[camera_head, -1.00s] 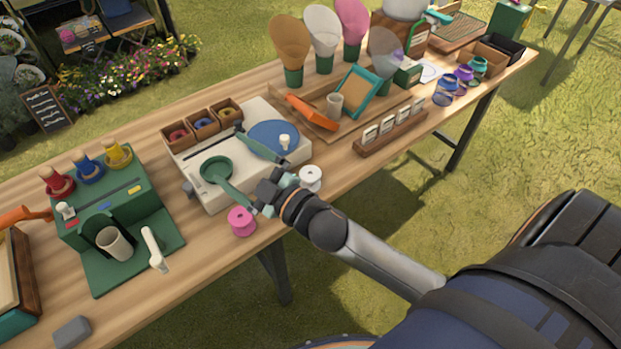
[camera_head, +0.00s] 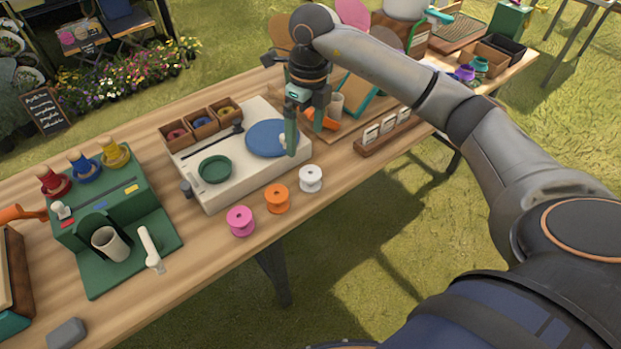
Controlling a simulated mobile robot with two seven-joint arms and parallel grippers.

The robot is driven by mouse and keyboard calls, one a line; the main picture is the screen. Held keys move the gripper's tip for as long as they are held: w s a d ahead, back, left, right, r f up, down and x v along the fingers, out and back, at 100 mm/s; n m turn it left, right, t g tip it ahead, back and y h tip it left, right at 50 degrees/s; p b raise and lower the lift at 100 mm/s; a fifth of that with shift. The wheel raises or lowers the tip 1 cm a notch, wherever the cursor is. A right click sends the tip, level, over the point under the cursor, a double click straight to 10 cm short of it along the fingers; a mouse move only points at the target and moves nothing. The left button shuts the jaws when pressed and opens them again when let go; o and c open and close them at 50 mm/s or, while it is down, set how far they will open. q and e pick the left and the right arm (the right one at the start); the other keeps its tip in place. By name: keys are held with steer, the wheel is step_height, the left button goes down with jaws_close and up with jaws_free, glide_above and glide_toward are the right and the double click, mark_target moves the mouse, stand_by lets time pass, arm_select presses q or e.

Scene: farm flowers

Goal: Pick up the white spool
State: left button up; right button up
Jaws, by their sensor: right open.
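The white spool (camera_head: 310,179) stands upright near the front edge of the table, at the right end of a short row. An orange spool (camera_head: 277,199) and a pink spool (camera_head: 241,221) stand to its left. My right gripper (camera_head: 304,138) is open and empty, pointing down above the right part of the cream board, behind the white spool and apart from it. One finger overlaps the blue disc's right edge in the picture. My left gripper is not in view.
The cream board (camera_head: 222,196) holds a green ring dish (camera_head: 215,169) and a blue disc (camera_head: 266,138). A green dispenser (camera_head: 108,205) stands left. A wooden card holder (camera_head: 372,146) lies right of the spools. The table front around the spools is clear.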

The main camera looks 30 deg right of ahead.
steer(key=d, duration=0.2)
glide_above(311, 173)
steer(key=shift+h, duration=0.3)
step_height(311, 173, down, 6)
steer(key=shift+d+f, duration=0.1)
steer(key=shift+d, duration=0.05)
steer(key=shift+f+p, duration=0.65)
steer(key=shift+f, duration=2.2)
steer(key=shift+a, duration=0.2)
steer(key=c, duration=1.4)
steer(key=shift+r, duration=0.1)
steer(key=shift+c, duration=0.2)
